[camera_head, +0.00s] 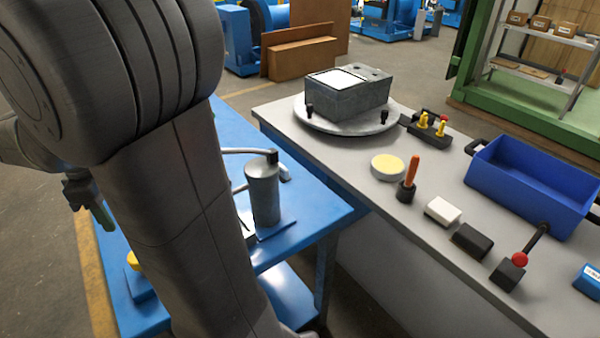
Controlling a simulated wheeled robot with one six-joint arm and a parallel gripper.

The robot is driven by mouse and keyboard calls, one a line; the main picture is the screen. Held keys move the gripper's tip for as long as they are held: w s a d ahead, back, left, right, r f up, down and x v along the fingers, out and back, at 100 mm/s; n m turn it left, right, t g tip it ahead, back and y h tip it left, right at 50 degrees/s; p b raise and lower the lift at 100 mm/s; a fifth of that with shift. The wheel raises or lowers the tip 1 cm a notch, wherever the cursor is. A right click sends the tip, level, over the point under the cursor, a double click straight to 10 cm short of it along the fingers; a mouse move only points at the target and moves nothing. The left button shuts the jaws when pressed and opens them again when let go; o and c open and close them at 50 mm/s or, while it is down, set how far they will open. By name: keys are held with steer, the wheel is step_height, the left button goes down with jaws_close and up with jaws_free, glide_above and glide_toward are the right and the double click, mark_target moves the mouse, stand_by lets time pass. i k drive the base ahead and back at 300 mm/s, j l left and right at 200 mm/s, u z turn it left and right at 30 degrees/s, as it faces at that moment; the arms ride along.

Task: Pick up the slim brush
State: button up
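A slim upright tool with an orange handle (411,170) stands in a small black holder (406,193) on the grey table; its lower end is hidden, so I cannot tell whether it is the slim brush. The end of my arm, with my gripper (88,195), is at the far left, over the blue table's left side and well away from the orange handle. A narrow dark green piece (103,216) shows at the gripper; I cannot tell whether it is held. The fingertips are too small and dark to read.
The grey table (370,160) carries a round plate with a grey box (348,97), a yellow-topped disc (387,167), a white block (442,211), a black block (472,241), a red-knobbed lever (519,259) and a blue bin (530,185). A grey canister (263,190) stands on the blue table (310,200).

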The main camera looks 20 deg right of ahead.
mark_target(415, 159)
steer(key=k+j+z, duration=0.15)
steer(key=z, duration=0.35)
steer(key=k+j+z, duration=0.1)
steer(key=z, duration=0.4)
steer(key=i+l+z, duration=0.15)
steer(key=z, duration=0.25)
steer(key=i+z, duration=0.4)
steer(key=i+l+z, duration=0.1)
steer(key=i+z, duration=0.25)
steer(key=i, duration=0.45)
